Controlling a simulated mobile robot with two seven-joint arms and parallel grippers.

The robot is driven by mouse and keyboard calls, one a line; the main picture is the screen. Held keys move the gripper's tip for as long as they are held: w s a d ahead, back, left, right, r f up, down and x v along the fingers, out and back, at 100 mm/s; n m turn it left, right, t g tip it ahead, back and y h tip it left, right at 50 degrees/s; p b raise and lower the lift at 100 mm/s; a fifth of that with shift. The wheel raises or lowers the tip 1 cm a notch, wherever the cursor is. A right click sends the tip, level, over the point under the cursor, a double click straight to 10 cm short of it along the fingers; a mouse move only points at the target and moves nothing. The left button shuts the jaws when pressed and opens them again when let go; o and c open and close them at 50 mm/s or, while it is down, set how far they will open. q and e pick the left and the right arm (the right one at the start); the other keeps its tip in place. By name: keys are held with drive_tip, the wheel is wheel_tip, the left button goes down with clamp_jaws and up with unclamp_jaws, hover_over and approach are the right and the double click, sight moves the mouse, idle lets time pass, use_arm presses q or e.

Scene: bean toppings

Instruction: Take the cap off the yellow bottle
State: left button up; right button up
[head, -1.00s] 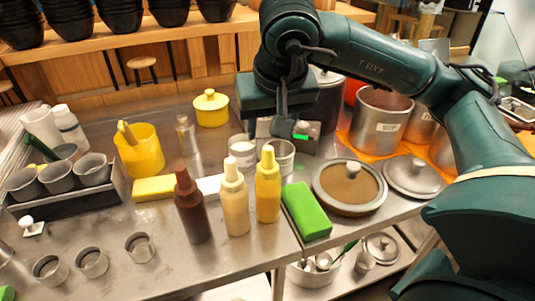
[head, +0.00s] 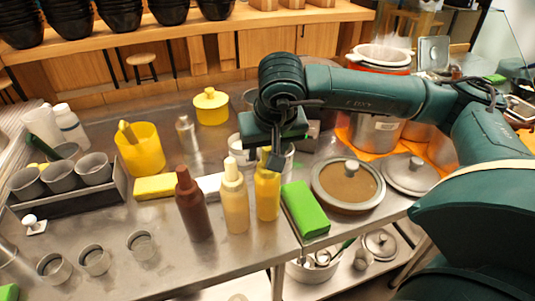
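The yellow bottle (head: 267,197) stands upright on the steel counter, rightmost in a row of squeeze bottles. Its narrow cap is at the top, mostly hidden by my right gripper (head: 271,161). The gripper points down at the cap from above and behind, with its dark finger overlapping the cap in the head view. I cannot tell whether the fingers are open around the cap or shut on it. My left gripper is not in view.
A cream bottle (head: 235,200) and a brown bottle (head: 192,207) stand close to the left. A green block (head: 305,209) lies just right, beside a lidded round pot (head: 348,186). The counter's front edge is near. Small metal cups (head: 94,260) stand at left front.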

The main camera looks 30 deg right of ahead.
sight(268, 148)
drive_tip(key=c, duration=0.7)
wheel_tip(268, 148, up, 10)
drive_tip(key=shift+r+b, duration=0.1)
drive_tip(key=shift+b, duration=0.3)
